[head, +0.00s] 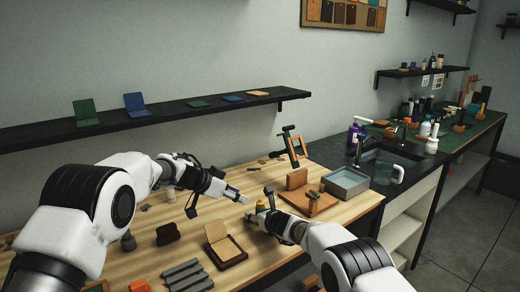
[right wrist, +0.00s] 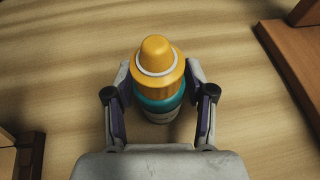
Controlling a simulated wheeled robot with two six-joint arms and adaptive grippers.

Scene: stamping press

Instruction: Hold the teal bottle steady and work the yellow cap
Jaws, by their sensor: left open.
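The teal bottle (right wrist: 160,105) stands upright on the wooden table, with the yellow cap (right wrist: 158,60) on top and a pale ring around the cap. In the head view the yellow cap (head: 261,204) shows small, and the bottle's body is mostly hidden by my right gripper (head: 258,214). In the right wrist view, my right gripper's fingers (right wrist: 158,80) lie close against both sides of the bottle, below the cap. My left gripper (head: 243,197) is open and empty, just left of and a little above the cap, apart from it.
A wooden stand (head: 308,203) and a grey-blue bin (head: 345,183) are right of the bottle. A black shelf (head: 160,113) runs along the wall. Bare tabletop surrounds the bottle.

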